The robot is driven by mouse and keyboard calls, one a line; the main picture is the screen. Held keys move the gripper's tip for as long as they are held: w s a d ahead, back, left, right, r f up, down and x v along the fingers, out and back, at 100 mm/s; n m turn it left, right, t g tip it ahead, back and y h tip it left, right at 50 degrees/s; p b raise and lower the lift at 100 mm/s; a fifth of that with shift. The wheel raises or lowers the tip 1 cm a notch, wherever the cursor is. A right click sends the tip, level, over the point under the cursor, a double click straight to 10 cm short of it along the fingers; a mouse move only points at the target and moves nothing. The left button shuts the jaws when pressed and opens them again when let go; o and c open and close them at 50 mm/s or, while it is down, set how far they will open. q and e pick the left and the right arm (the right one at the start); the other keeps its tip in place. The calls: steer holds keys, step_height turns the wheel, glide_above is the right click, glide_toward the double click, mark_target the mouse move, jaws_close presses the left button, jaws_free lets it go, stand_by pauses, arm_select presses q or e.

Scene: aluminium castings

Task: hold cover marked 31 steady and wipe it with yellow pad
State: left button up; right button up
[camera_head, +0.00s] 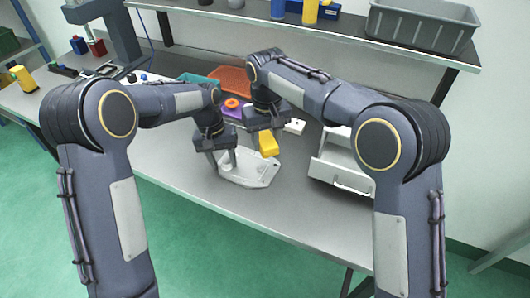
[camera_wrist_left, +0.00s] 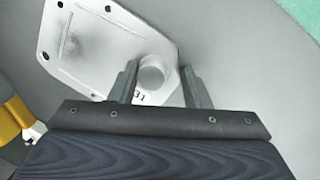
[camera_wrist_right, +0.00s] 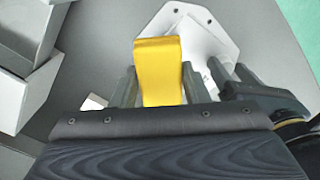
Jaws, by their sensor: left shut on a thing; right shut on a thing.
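The pale metal cover (camera_head: 245,178) lies flat on the table near its front edge. In the left wrist view the cover (camera_wrist_left: 90,40) shows holes along its rim, a round boss and the number 31. My left gripper (camera_head: 218,170) is shut on the boss of the cover; its fingers (camera_wrist_left: 160,80) stand on either side of it. My right gripper (camera_head: 266,143) is shut on the yellow pad (camera_head: 268,146). In the right wrist view the pad (camera_wrist_right: 160,70) sits between the fingers, above the cover (camera_wrist_right: 200,35). I cannot tell whether the pad touches the cover.
A light drawer unit (camera_head: 342,175) with an open drawer stands right of the cover. Orange (camera_head: 232,79) and teal (camera_head: 190,79) bins stand behind the grippers. A shelf with a grey crate (camera_head: 420,25) runs along the back. Table in front of the cover is clear.

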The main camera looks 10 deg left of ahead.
glide_above(266, 166)
steer(key=shift+s+d+f, duration=0.1)
steer(key=shift+f, duration=3.05)
steer(key=shift+s+f, duration=0.1)
steer(key=shift+f, duration=0.85)
arm_select(q)
steer(key=shift+f, duration=0.1)
arm_select(e)
steer(key=shift+s+a+r, duration=0.1)
steer(key=shift+s+a, duration=0.1)
steer(key=shift+s, duration=0.15)
steer(key=shift+s+a, duration=0.3)
steer(key=shift+s, duration=0.45)
steer(key=shift+s+a, duration=0.3)
steer(key=shift+s, duration=0.4)
steer(key=shift+w+d, duration=0.25)
steer(key=shift+w, duration=0.35)
steer(key=shift+w+d, duration=0.25)
steer(key=shift+w, duration=0.4)
steer(key=shift+w+d, duration=0.25)
steer(key=shift+w, duration=0.5)
steer(key=shift+r, duration=4)
